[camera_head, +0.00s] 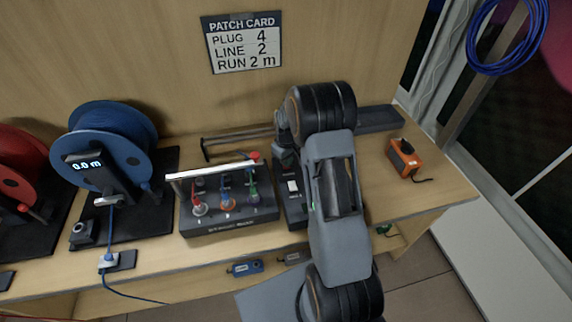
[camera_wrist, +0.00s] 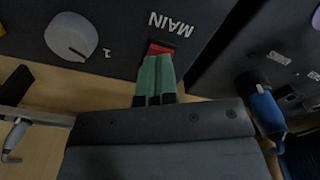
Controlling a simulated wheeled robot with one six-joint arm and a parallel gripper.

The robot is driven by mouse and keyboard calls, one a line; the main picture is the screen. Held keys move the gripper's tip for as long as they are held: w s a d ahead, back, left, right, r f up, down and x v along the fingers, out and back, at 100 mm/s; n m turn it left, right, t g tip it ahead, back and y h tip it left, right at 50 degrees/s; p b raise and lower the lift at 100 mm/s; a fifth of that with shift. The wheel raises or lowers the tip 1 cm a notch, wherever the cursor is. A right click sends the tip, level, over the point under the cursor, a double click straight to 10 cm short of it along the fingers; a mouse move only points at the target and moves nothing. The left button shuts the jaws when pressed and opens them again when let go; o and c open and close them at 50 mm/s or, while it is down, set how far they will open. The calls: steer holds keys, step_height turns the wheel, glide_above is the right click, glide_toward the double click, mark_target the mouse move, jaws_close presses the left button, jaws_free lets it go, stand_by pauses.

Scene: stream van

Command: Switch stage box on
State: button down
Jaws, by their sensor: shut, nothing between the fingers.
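In the wrist view, a dark box panel (camera_wrist: 110,22) carries the upside-down word MAIN, a grey round knob (camera_wrist: 71,36) and a red switch (camera_wrist: 158,49). I take this panel to be the stage box, but no such name is readable. My gripper (camera_wrist: 157,66) is shut and empty, its green fingertips at the red switch, covering part of it. I cannot tell whether they press it or only hover close. The switch's on or off position is unclear. In the head view, a narrow dark box (camera_head: 292,189) lies below my wrist, partly hidden by my arm.
A dark box (camera_head: 228,222) with coloured plugs and a pale bar stands left of the narrow box. A blue cable reel (camera_head: 104,139) is farther left. An orange device (camera_head: 404,157) lies at right on mostly clear bench top. A patch card (camera_head: 243,44) hangs behind.

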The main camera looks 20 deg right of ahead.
steer(key=shift+f+b, duration=0.45)
steer(key=shift+f, duration=0.15)
steer(key=shift+r, duration=0.1)
steer(key=shift+r+p, duration=2.2)
steer(key=shift+r, duration=1.25)
